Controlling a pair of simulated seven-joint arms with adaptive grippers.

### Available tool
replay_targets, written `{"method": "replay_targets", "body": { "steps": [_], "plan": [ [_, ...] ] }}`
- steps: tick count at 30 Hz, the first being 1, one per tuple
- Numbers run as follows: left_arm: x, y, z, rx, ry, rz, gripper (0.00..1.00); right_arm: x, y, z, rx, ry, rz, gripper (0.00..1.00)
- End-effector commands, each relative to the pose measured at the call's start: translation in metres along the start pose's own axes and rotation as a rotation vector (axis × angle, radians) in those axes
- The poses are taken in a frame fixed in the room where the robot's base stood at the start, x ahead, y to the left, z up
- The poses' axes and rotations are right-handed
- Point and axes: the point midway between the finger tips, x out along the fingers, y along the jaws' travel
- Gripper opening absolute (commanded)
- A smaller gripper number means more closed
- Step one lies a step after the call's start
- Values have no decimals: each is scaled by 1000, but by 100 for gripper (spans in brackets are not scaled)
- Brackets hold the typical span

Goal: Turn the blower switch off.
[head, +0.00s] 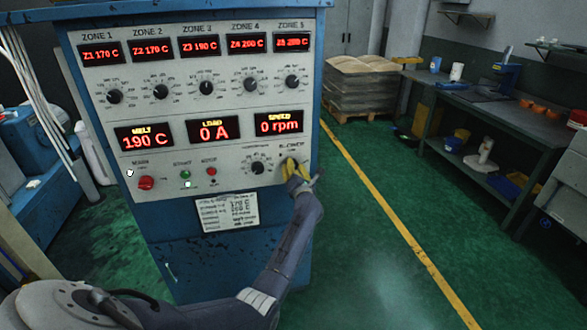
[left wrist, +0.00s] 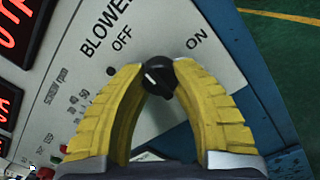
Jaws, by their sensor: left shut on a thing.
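The blower switch (left wrist: 160,76) is a small black knob on the grey panel, with OFF printed at its upper left and ON at its upper right. Its white mark lies on the left part of the knob, on the OFF side. My left gripper (head: 293,168) is at the lower right of the panel, under the BLOWER label. In the left wrist view its yellow fingertips (left wrist: 159,73) are shut on the knob from both sides. In the head view the gripper hides the knob. My right gripper is not in view.
The blue control cabinet (head: 225,265) carries several zone knobs, red displays, a red button (head: 146,183) and a speed knob (head: 257,168) just left of my gripper. A workbench (head: 505,115) stands at the right. The green floor between is clear.

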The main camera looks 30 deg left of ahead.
Motion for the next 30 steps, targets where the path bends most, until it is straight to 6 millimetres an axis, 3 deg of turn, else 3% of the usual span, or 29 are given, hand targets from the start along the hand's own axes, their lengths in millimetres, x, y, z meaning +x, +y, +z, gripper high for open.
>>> {"method": "replay_targets", "body": {
  "steps": [24,25,30],
  "plan": [
    [0,0,-3,-100,9,6,0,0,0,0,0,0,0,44],
    [0,0,-3,-100,9,6,32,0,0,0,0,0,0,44],
    [0,0,-2,-99,7,5,51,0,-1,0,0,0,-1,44]
  ]
}}
